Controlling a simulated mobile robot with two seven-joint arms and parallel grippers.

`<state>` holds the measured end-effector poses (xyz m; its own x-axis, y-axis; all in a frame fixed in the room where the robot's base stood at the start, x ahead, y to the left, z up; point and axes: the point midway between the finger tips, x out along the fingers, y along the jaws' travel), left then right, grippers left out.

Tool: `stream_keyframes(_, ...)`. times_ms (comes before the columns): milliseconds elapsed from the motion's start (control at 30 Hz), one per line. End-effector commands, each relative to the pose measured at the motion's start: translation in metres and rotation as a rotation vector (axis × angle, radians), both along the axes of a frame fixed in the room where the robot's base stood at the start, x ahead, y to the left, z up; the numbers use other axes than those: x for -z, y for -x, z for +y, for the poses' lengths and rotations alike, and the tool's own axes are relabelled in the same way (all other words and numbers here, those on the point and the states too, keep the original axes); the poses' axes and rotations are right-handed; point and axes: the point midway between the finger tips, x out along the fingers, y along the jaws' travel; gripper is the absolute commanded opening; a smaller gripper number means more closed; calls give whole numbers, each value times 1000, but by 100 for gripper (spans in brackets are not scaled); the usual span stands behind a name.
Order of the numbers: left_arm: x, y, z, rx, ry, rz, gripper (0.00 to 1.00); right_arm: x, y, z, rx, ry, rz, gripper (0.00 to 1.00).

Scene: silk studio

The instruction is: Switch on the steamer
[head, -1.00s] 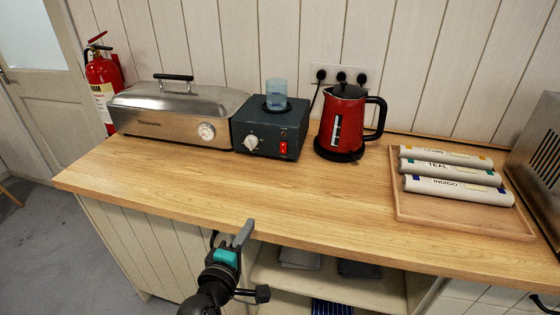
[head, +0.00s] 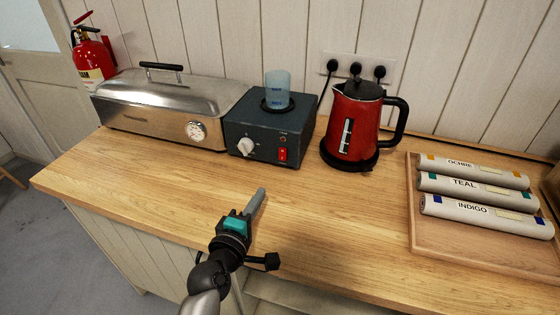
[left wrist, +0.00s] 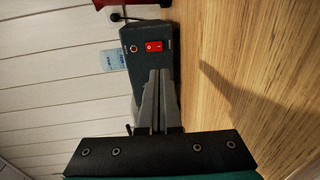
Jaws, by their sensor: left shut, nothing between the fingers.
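A long steel lidded appliance (head: 160,112) with a round dial (head: 197,131) stands at the back left of the counter; it may be the steamer. Touching or close to its right is a dark box (head: 262,132) with a white knob (head: 245,147) and a red switch (head: 283,155). A blue cup (head: 277,88) stands on the box. My left gripper (head: 260,194) is shut and empty above the counter, in front of the box and apart from it. In the left wrist view, the shut fingers (left wrist: 158,73) point towards the red switch (left wrist: 154,46). My right gripper is not in view.
A red kettle (head: 351,125) stands right of the box, with a socket strip (head: 356,70) behind. A wooden tray (head: 470,241) holds labelled rolls at the right. A red extinguisher (head: 92,58) is at the far left. The counter (head: 330,220) is clear in front.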

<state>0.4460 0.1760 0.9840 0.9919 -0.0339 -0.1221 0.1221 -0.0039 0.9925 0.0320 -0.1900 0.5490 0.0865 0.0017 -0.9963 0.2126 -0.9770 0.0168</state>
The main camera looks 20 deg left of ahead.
Motion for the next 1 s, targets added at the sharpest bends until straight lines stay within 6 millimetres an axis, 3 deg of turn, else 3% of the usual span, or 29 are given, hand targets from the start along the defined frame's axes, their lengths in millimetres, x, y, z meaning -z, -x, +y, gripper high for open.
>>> stream_keyframes(367, 1, -12, 0, 0, 0, -2, 0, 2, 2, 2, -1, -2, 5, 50)
stream_keyframes(1000, 14, -108, -3, 0, -1, -1, 0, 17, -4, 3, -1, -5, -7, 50)
